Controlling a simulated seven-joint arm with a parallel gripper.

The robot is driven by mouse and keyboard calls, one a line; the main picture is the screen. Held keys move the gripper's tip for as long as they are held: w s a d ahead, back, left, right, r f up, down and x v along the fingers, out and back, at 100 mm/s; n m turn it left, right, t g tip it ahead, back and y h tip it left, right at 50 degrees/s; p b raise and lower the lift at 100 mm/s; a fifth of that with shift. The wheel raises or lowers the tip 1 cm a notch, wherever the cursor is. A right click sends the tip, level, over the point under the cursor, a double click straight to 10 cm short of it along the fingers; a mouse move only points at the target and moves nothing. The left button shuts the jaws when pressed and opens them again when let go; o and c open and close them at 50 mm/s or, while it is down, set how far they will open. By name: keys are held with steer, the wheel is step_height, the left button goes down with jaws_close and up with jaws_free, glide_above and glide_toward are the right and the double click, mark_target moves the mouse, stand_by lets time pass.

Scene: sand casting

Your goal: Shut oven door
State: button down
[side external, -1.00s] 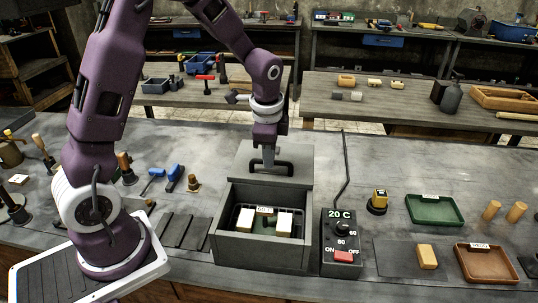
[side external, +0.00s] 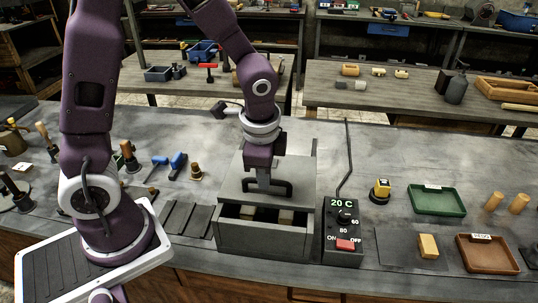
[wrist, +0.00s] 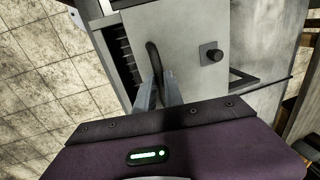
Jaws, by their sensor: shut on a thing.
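The oven (side external: 262,238) is a grey open-topped box on the bench. Its door (side external: 238,184) is a flat grey panel lying over the top and covers much of the opening. A gap stays at the front, where parts of two pale blocks (side external: 285,216) show inside. My gripper (side external: 266,188) is shut on the door's black handle (side external: 285,188). In the wrist view my gripper's fingers (wrist: 158,94) close around the handle (wrist: 153,58), beside the grey door panel (wrist: 178,45). The rest of the oven's inside is hidden under the door.
A control box (side external: 343,232) reading 20 C stands right of the oven, with a cable running back. Farther right are a green tray (side external: 438,213), a brown tray (side external: 487,268) and a yellow stamp-like tool (side external: 380,191). Dark flat plates (side external: 185,220) lie to the left.

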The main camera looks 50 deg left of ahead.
steer(key=s+d, duration=0.4)
steer(key=shift+d, duration=0.1)
steer(key=c, duration=1.5)
jaws_free()
steer(key=shift+s, duration=0.1)
steer(key=shift+o, duration=0.2)
step_height(320, 180, up, 7)
steer(key=shift+s+d, duration=0.45)
